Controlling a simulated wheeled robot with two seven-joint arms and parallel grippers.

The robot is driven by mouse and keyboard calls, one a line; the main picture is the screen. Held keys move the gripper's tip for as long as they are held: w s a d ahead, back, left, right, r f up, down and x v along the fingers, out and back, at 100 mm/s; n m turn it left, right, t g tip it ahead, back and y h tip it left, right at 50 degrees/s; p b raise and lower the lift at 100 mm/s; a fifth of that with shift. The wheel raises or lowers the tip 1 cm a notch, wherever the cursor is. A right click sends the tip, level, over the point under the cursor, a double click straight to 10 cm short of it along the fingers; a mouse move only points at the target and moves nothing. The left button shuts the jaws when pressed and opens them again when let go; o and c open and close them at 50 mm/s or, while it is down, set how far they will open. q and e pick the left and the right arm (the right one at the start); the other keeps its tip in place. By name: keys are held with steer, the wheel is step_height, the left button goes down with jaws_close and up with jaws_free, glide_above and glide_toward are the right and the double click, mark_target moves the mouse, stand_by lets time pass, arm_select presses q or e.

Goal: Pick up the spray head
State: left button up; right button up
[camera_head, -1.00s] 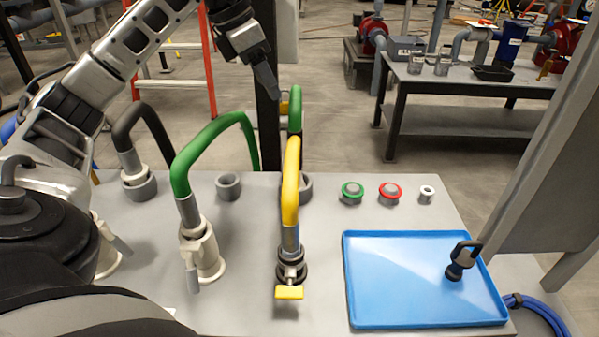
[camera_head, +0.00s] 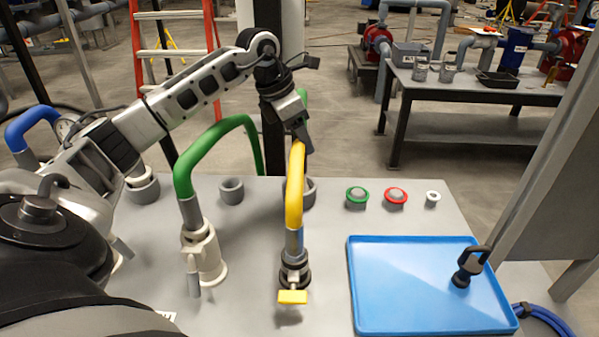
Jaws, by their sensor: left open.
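The small black piece with a looped handle, which looks like the spray head (camera_head: 468,268), stands tilted on the blue tray (camera_head: 362,300) at the right of the table. My left gripper (camera_head: 303,138) is open and points down at the top end of the yellow hose (camera_head: 296,195). It is well to the left of the spray head and farther back. I cannot tell whether its fingers touch the hose. My right gripper is not in view.
A green hose (camera_head: 207,150) on a white valve (camera_head: 205,262) stands left of the yellow one. Green (camera_head: 356,196) and red (camera_head: 396,197) ringed buttons sit behind the tray. A grey panel (camera_head: 550,190) rises at the right. The table between hose and tray is clear.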

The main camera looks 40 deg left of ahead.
arm_select(q)
jaws_close()
steer(key=shift+a+r, duration=0.1)
steer(key=shift+r, duration=0.05)
